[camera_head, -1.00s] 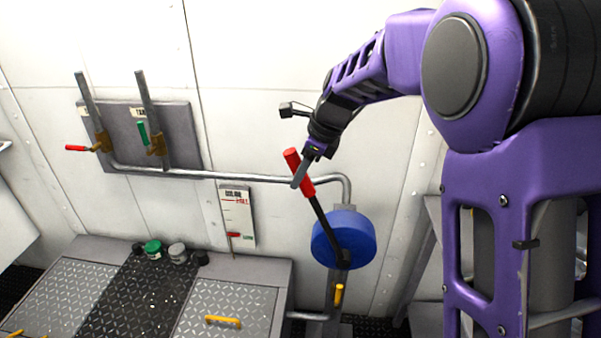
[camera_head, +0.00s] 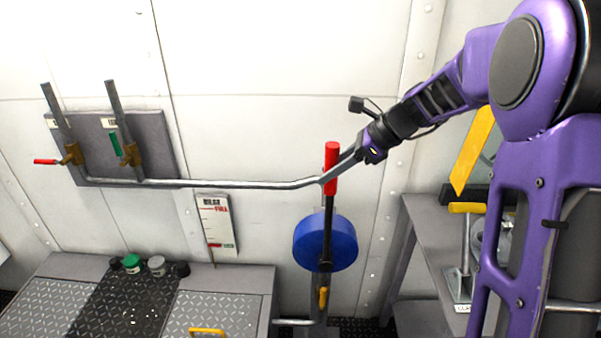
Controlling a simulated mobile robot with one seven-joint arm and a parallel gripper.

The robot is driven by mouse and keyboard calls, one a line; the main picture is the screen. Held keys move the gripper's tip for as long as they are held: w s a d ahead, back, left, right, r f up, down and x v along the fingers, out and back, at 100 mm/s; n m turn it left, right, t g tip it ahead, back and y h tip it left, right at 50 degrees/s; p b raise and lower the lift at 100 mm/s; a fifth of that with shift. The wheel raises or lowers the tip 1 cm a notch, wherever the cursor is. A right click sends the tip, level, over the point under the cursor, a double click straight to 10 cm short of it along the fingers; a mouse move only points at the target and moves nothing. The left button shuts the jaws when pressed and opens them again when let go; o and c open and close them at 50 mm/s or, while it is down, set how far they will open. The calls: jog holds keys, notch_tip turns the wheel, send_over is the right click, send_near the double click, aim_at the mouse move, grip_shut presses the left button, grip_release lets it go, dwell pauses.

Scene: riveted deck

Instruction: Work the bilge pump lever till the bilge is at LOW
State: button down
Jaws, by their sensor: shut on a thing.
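The bilge pump lever has a red grip (camera_head: 332,153) on a black rod and stands nearly upright. It rises from the round blue pump body (camera_head: 322,243) by the wall. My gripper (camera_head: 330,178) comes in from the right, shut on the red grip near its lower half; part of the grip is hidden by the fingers. The white bilge gauge (camera_head: 212,225) hangs on the wall left of the pump. A red FULL mark is near its top. A red pointer is near its bottom, beside a small green mark; whether they line up exactly is too small to tell.
A grey wall panel (camera_head: 155,150) carries two valves, one red-handled (camera_head: 45,161) and one green-handled (camera_head: 115,143). A grey pipe runs along the wall. Small jars (camera_head: 132,263) sit on the plated bench. A grey table (camera_head: 420,225) with a yellow-handled lever (camera_head: 466,208) stands right.

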jog(key=d+f+y+p, duration=0.1)
jog(key=d+y, duration=0.3)
jog(key=d, duration=0.8)
jog(key=shift+w+d+f+y+p, duration=0.25)
jog(key=shift+w+f+y+p, duration=0.1)
jog(key=shift+f, duration=0.4)
jog(key=c, duration=0.5)
grip_release()
jog(key=p+v, duration=0.1)
jog(key=v, duration=1.6)
jog(key=shift+d+r, duration=0.1)
jog(key=shift+r, duration=0.05)
